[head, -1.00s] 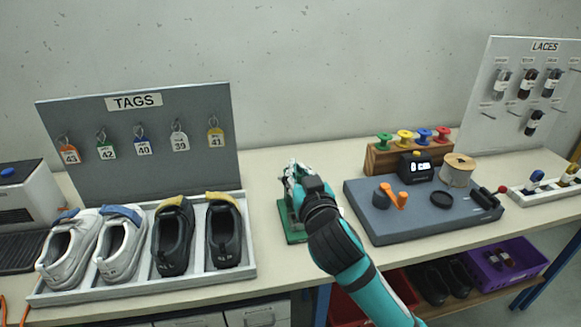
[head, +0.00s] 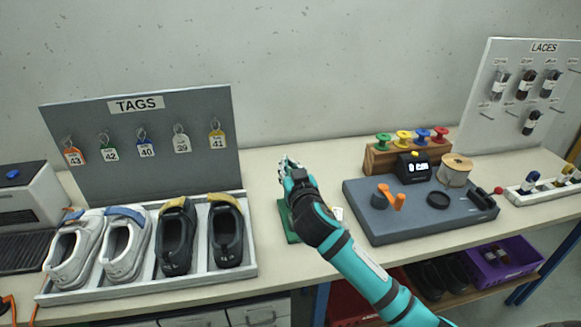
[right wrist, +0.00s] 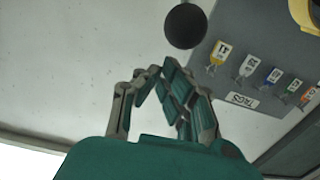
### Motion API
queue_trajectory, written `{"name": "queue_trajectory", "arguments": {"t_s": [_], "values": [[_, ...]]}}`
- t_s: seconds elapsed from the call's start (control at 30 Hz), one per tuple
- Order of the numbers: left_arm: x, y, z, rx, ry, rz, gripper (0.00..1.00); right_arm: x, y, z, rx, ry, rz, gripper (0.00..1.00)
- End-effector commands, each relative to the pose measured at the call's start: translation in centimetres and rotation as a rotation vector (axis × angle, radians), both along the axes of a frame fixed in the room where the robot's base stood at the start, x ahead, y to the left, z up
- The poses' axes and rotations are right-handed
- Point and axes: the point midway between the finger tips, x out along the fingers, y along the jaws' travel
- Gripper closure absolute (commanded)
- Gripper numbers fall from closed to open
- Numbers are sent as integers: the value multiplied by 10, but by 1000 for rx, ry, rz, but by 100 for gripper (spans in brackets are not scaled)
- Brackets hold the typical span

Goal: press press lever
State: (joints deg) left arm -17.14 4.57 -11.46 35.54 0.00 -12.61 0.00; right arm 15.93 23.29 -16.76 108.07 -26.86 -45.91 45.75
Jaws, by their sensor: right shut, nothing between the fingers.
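The green base (head: 288,222) of the press stands on the table right of the shoe tray. My right gripper and forearm hide most of the press in the head view. A round black knob (right wrist: 186,26), seemingly the end of the press lever, shows just beyond the fingers in the right wrist view; its shaft cannot be made out. My right gripper (head: 289,164) is above the green base, with its fingers closed and empty. In the right wrist view its fingers (right wrist: 165,75) are apart from the knob in the picture. My left gripper is not in view.
The shoe tray (head: 150,284) with two white and two black shoes is at left, before the TAGS board (head: 70,185). A blue-grey station (head: 400,225) with an orange-handled part is at right. Small white pieces (head: 338,213) lie beside my forearm.

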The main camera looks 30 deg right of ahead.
Motion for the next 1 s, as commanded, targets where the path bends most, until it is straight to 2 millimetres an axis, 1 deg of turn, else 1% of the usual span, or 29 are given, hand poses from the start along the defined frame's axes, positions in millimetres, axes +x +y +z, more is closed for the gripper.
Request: {"name": "queue_trajectory", "arguments": {"t_s": [0.07, 0.2, 0.57, 0.67, 0.8, 1.0], "values": [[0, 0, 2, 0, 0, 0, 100, -3, 0, -6, -1, 2, 0, 100], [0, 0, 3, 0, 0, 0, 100, -5, 1, -10, -2, -1, 0, 100], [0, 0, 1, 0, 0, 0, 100, -5, 1, -12, 0, -2, 0, 100], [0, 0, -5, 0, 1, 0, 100, -6, 1, -15, -1, -10, 1, 100], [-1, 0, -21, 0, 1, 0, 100, -9, 3, -22, -5, -35, 3, 100], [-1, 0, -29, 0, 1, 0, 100, -12, 4, -23, -11, -58, 3, 100]]}}
